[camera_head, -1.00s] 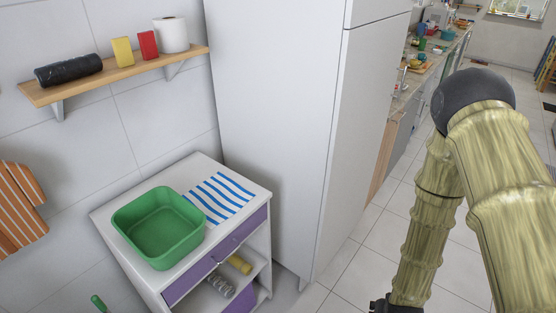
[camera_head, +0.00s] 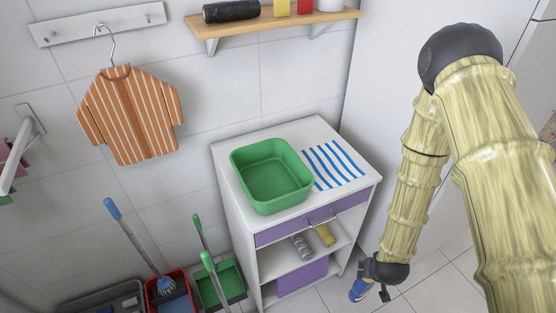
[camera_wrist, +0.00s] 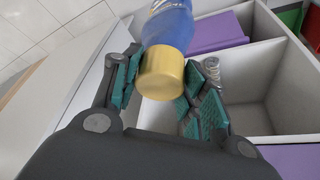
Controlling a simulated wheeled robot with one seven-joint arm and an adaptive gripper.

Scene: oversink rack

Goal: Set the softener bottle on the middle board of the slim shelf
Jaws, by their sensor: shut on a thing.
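My gripper (camera_head: 372,288) is low in the head view, to the right of the white shelf unit (camera_head: 240,222). It is shut on a blue bottle (camera_head: 358,290), of which only a small part shows there. In the wrist view the blue bottle (camera_wrist: 168,27) has a yellow cap (camera_wrist: 161,74) facing the camera, between the green-padded fingers (camera_wrist: 163,88). The bottle looks tilted in that view. The unit's middle board (camera_head: 279,264) holds a grey ribbed item (camera_head: 302,246) and a yellow item (camera_head: 325,235). The grey item (camera_wrist: 212,70) also shows beyond the fingers in the wrist view.
A green basin (camera_head: 270,178) and a blue-striped cloth (camera_head: 333,164) lie on the unit's top. A purple drawer (camera_head: 290,227) is above the middle board; a purple box (camera_head: 302,278) is below. Buckets and brushes (camera_head: 168,285) stand on the left. A wall shelf (camera_head: 275,23) hangs above.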

